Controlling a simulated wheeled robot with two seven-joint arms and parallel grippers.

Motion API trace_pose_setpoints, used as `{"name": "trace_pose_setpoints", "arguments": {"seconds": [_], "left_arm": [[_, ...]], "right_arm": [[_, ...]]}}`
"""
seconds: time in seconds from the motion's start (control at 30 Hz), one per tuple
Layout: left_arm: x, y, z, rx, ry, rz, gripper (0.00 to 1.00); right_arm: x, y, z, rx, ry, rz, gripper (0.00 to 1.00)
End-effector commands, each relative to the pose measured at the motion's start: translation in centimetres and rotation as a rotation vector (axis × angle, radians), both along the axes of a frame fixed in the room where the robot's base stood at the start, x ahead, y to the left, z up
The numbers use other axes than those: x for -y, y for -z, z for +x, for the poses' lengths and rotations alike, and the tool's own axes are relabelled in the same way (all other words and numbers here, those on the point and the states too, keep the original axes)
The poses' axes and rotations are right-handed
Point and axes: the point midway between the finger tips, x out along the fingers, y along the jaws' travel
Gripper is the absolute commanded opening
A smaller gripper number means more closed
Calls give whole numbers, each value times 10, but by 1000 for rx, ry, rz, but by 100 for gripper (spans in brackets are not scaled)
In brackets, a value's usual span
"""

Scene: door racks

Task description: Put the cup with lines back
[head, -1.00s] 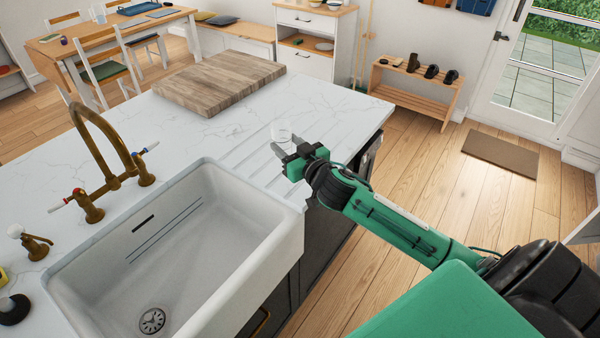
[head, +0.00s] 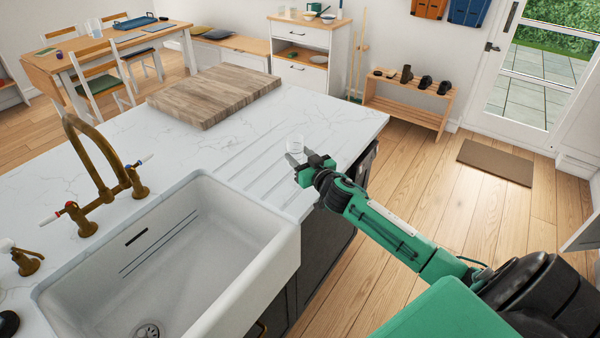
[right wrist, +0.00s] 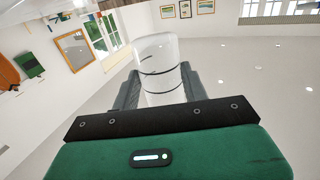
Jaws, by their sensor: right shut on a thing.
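A clear cup with dark lines around it (right wrist: 158,68) stands between the fingers of my right gripper (right wrist: 160,92) in the right wrist view. In the head view the cup (head: 295,144) is small, at the right end of the white counter beside the drainer grooves. My right gripper (head: 299,160) is shut on it. From the head view I cannot tell whether the cup touches the counter. My left gripper is not in view.
A white sink (head: 270,245) with a brass tap (head: 100,170) lies left of the gripper. A wooden board (head: 215,95) lies further back on the counter (head: 335,115). A dining table (head: 105,50), a drawer unit (head: 303,50) and a shoe rack (head: 407,104) stand beyond.

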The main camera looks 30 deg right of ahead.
Motion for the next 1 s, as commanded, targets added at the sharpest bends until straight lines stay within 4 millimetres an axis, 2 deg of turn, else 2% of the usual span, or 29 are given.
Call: {"name": "trace_pose_setpoints", "arguments": {"seconds": [0.03,0.27,0.5,0.93,0.97,1.0], "left_arm": [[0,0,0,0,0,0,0],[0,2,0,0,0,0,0],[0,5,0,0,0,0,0],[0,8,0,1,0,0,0],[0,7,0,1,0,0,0],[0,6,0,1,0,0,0]], "right_arm": [[0,11,-1,-3,1,3,15],[0,29,0,0,0,2,15],[0,60,0,0,1,1,15],[0,67,0,0,-1,0,15],[0,66,0,0,-1,0,50],[0,65,0,0,-1,0,58]]}}
